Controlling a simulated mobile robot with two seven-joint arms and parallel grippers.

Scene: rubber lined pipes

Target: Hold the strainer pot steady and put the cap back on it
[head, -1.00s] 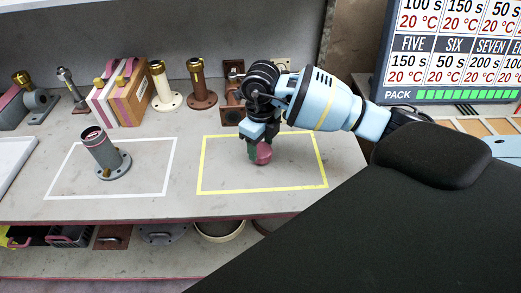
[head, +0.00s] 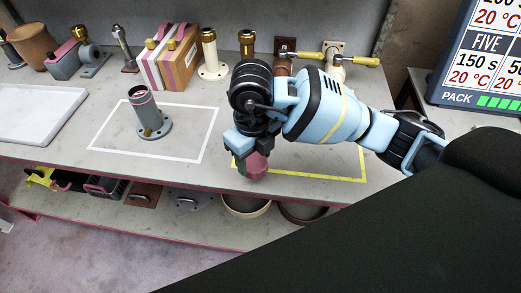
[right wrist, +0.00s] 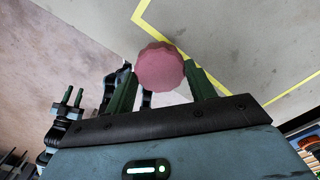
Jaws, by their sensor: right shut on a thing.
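The strainer pot (head: 147,112) is a grey upright cylinder with a round flange at its foot and a pinkish rim at its open top. It stands inside the white outline on the bench. My right gripper (head: 250,155) is shut on the cap (head: 256,167), a pink faceted piece, over the yellow outline to the right of the pot. In the right wrist view the cap (right wrist: 159,67) sits between the two green fingers. My left gripper (right wrist: 73,97) shows small at the left of the right wrist view, its fingers apart and empty; the head view does not show it.
Behind stand a pink-and-tan block (head: 168,57), a cream flanged pipe (head: 211,60) and valves with yellow handles (head: 300,54). A white tray (head: 38,115) lies at the left. A lower shelf holds several parts. The bench between pot and cap is clear.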

